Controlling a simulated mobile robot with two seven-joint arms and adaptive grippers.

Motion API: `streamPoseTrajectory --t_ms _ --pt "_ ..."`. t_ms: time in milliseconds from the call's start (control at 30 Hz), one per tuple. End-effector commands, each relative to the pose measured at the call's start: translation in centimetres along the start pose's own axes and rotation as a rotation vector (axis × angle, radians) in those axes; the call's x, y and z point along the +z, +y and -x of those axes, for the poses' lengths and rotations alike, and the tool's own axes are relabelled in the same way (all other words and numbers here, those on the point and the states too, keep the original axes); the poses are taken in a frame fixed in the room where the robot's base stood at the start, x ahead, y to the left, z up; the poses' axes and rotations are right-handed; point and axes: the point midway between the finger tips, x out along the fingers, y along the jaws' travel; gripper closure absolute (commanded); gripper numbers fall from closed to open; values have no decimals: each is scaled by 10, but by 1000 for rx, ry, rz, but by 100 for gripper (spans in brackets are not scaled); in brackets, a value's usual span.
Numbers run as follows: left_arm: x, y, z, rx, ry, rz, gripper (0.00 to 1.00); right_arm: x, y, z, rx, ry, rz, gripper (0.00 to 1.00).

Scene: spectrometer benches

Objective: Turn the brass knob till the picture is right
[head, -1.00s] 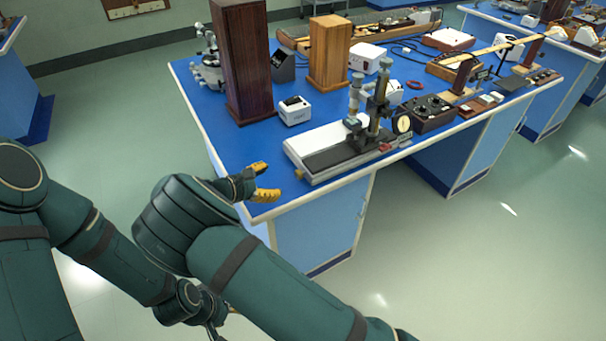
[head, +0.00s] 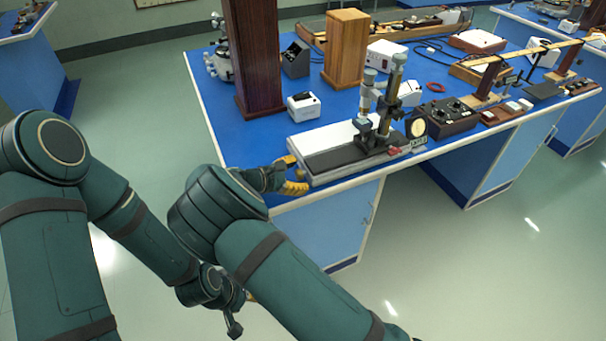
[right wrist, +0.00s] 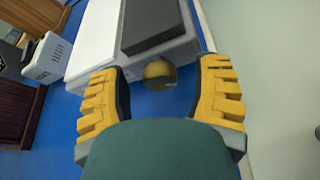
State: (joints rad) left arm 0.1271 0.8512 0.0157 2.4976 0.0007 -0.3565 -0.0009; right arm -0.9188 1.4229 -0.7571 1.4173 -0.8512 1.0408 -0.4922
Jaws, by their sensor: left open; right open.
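The brass knob (right wrist: 160,75) sticks out of the end of a white-based instrument (head: 302,144) with a dark bed and an upright microscope-like column. In the head view the knob is small and mostly covered by my right gripper (head: 297,174). In the right wrist view my right gripper (right wrist: 160,70) is open, one yellow finger on each side of the knob, with a gap to both. My left gripper (head: 247,304) is low beside the bench, mostly hidden behind my right arm, with a bit of yellow showing; it is open.
A round dial (head: 416,127) stands by the column; its reading is too small to tell. A small white box (head: 304,105), a dark wooden pillar (head: 255,60) and a lighter one (head: 346,50) stand behind. The blue bench top (head: 229,135) is clear left of the instrument.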

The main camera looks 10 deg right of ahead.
Motion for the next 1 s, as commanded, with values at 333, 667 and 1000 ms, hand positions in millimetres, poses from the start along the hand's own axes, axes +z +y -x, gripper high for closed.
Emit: streamPoseTrajectory --t_ms 333,667,1000 --pt "0 0 0 0 0 1 50 0 0 0 0 0 0 63" --pt "0 0 1 0 0 1 50 0 0 0 -3 0 6 100" --pt "1 6 18 0 -8 2 50 2 1 0 -59 2 135 100"
